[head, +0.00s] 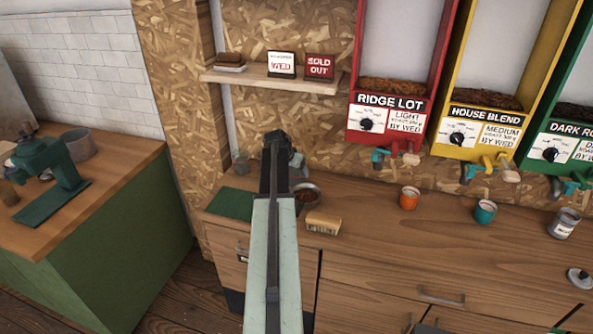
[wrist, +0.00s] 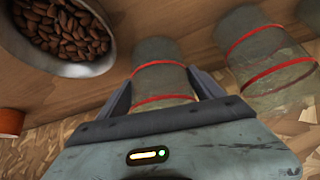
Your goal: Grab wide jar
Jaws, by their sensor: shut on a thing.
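My gripper (wrist: 162,78) is shut on a greenish glass jar (wrist: 160,52) with red bands, one finger on each side of it. In the wrist view a second, similar jar (wrist: 265,55) stands apart on the right and looks broader in the picture; I cannot tell for sure which one is wider. In the head view my gripper (head: 280,142) is over the back of the counter near the wall, and my arm hides most of the held jar. The other jar (head: 240,163) shows just left of the gripper.
A bowl of beans (wrist: 62,30) is close beside the held jar, with a tan block (head: 323,222) in front. Orange (head: 409,198) and teal (head: 485,211) cups and a tin (head: 564,223) stand rightward. A shelf (head: 270,80) hangs above. A green mat (head: 232,204) lies left.

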